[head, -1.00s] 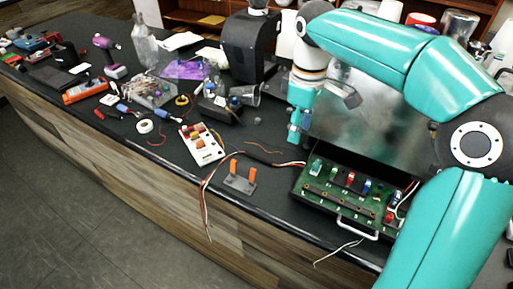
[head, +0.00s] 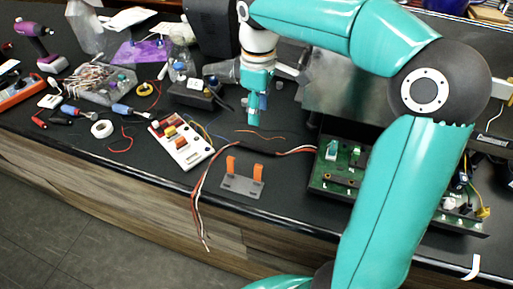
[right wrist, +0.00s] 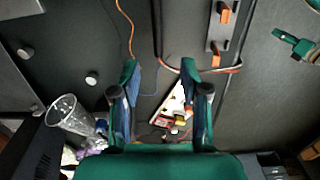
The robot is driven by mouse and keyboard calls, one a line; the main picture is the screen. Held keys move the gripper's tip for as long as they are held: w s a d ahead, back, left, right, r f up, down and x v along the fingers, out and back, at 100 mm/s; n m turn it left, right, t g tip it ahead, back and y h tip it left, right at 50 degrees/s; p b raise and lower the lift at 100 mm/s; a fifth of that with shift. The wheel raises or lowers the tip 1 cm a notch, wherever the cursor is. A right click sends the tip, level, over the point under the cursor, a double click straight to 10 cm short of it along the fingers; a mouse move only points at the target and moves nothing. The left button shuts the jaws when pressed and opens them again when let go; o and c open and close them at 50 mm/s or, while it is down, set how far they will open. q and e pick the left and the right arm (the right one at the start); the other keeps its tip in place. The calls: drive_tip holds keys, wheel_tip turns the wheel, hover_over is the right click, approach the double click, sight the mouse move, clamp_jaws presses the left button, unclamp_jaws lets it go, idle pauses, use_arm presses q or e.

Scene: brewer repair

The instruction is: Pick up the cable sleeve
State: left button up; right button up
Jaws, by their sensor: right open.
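The cable sleeve (head: 262,148) is a slim black tube around a bundle of red, white and dark wires on the black bench. In the right wrist view the dark sleeve (right wrist: 157,28) runs up from between the fingertips toward the top edge. My right gripper (head: 252,118) points down just behind the sleeve in the head view. In the wrist view the right gripper (right wrist: 160,72) is open, its two fingers on either side of the wires near the sleeve's end, with nothing held. The height gap is hard to judge. My left gripper is out of view.
A grey bracket with orange clips (head: 242,185) stands in front of the sleeve. A green circuit board (head: 340,172) is to the right, partly behind my arm. A white switch panel (head: 197,155) lies to the left. A thin orange wire (head: 265,136) lies behind the sleeve.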

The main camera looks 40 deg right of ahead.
hover_over(257, 146)
drive_tip(key=f, duration=0.8)
drive_tip(key=shift+s, duration=0.35)
drive_tip(key=shift+w+f, duration=0.15)
drive_tip(key=shift+f, duration=1.15)
drive_tip(key=shift+w+f, duration=0.1)
drive_tip(key=shift+f, duration=1.2)
clamp_jaws()
